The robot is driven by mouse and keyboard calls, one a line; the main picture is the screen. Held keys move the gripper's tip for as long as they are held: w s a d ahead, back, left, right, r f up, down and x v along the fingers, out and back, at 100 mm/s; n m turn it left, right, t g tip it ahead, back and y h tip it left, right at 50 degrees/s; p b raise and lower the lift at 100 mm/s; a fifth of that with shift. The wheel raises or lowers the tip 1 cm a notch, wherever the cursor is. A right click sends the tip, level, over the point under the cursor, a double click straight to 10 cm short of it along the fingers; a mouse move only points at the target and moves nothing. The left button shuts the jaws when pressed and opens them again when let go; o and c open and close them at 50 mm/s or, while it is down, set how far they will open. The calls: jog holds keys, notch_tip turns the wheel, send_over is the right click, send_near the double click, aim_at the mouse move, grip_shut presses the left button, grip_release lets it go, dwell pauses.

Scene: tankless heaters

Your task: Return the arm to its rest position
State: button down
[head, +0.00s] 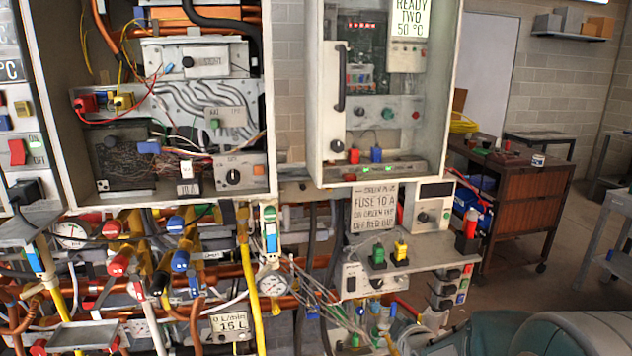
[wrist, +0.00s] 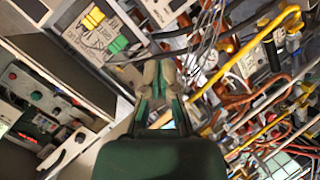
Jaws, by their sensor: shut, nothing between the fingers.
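My gripper (wrist: 160,88) shows in the wrist view, at the middle, with its two fingers together and nothing between them. It points toward the wires and pipes below the heater cabinets. In the head view only a grey-green rounded part of my arm shows at the bottom right corner; the fingers are not seen there. Whether the gripper touches anything behind it cannot be told.
An open heater cabinet (head: 262,130) and a closed one with a glass door (head: 313,90) hang on the wall. Pipes, a gauge (head: 271,283) and loose wires (head: 325,300) crowd below. A small shelf (head: 440,249) juts out.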

jog(key=s+a+r+m+g, duration=0.1)
jog(key=s+r+m+g, duration=0.1)
jog(key=s, duration=0.7)
jog(key=s+a+r+m+g, duration=0.1)
jog(key=s+r+m+g, duration=0.2)
jog(key=s+m, duration=0.3)
jog(key=s+r+m+g, duration=0.2)
jog(key=s+r+m, duration=0.2)
jog(key=s, duration=0.9)
jog(key=shift+a+r+g, duration=0.3)
jog(key=shift+a+g, duration=0.1)
jog(key=shift+s, duration=0.1)
